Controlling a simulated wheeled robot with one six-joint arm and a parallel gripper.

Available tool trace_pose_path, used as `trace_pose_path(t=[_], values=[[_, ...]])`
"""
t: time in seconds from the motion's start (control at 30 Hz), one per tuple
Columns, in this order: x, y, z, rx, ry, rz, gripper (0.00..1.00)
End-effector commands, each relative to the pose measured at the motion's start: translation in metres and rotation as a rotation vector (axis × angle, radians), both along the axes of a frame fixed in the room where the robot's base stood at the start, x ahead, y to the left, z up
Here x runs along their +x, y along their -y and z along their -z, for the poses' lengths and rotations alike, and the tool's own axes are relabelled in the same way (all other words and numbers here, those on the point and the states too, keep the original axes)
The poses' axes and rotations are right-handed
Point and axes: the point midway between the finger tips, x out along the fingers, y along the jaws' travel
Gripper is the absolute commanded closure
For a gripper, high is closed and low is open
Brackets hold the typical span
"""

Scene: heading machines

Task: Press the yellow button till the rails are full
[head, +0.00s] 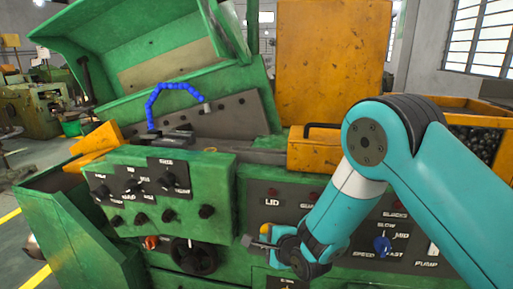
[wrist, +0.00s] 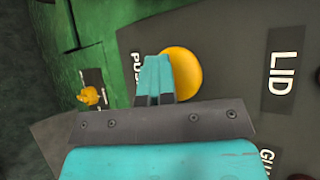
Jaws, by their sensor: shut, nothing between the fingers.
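The yellow button (wrist: 187,72) is round and sits on a dark panel beside a partly hidden label in the wrist view. In the head view only a small yellow piece of it (head: 265,229) shows by my gripper. My gripper (wrist: 153,62) is shut and empty, with its fingertips over the button's left part; I cannot tell whether they touch it. In the head view my gripper (head: 252,242) is low in front of the panel. I cannot clearly make out the rails or how full they are.
The green machine (head: 150,95) has its lid raised and a blue hose (head: 168,87) inside. A control box with knobs (head: 160,190) juts out to the left of my gripper. A blue knob (head: 382,246) is to the right. A bin of dark parts (head: 482,143) stands at right.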

Motion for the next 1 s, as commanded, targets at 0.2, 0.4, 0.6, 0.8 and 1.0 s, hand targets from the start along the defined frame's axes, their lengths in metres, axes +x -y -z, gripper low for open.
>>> trace_pose_path(t=[0.2,0.4,0.6,0.8,1.0], values=[[0.018,0.009,-0.012,-0.001,0.047,0.023,1.0],[0.013,0.008,-0.012,0.0,0.047,0.023,1.0],[-0.008,0.003,-0.011,0.001,0.046,0.021,1.0],[-0.031,-0.002,-0.008,0.0,0.04,0.015,1.0],[-0.045,-0.004,-0.007,0.0,0.035,0.015,1.0]])
